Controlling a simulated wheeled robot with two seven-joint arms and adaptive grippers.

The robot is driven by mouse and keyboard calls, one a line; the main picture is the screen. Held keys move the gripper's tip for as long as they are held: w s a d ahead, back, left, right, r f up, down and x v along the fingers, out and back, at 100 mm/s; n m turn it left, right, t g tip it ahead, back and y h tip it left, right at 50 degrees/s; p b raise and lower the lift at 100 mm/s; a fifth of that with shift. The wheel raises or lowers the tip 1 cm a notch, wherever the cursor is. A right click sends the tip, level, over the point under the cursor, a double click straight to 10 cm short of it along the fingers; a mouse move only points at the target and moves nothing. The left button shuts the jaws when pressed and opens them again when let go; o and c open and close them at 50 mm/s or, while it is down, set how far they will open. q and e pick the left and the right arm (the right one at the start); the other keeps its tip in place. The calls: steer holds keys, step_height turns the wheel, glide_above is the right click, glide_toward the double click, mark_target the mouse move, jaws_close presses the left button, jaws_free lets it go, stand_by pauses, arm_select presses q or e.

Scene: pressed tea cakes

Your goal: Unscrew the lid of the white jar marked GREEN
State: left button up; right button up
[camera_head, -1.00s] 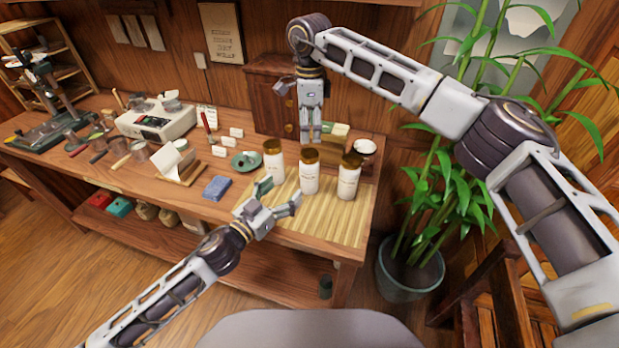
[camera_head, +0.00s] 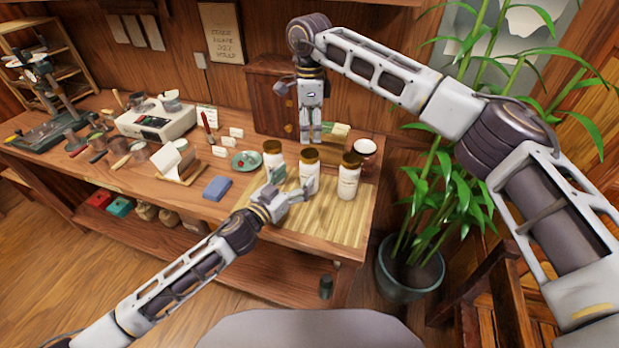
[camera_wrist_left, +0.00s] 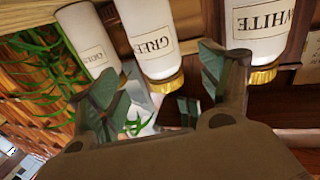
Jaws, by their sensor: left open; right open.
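The white jar marked GREEN (camera_wrist_left: 146,38) is the middle of three white jars in the left wrist view, where the picture is roughly upside down. Its gold-brown lid (camera_wrist_left: 168,84) is on. In the head view it appears to be the middle jar (camera_head: 308,180), upright, with its lid (camera_head: 309,154) on. My left gripper (camera_head: 292,184) is open, its fingers pointing at the middle jar from the front left. In its wrist view the fingertips (camera_wrist_left: 156,78) lie either side of this jar; contact is unclear. My right gripper (camera_head: 311,138) points down, open with a narrow gap, over or behind the lid.
The jar marked WHITE (camera_wrist_left: 258,32) shows beside GREEN; another jar (camera_head: 348,183) stands on the other side, close by. The jars stand on a slatted bamboo mat (camera_head: 340,222). A blue cloth (camera_head: 217,188), a green dish (camera_head: 246,160) and a white bowl (camera_head: 365,147) are near.

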mark_target(304, 170)
arm_select(q)
steer(key=shift+x, duration=3.7)
steer(key=shift+d, duration=0.1)
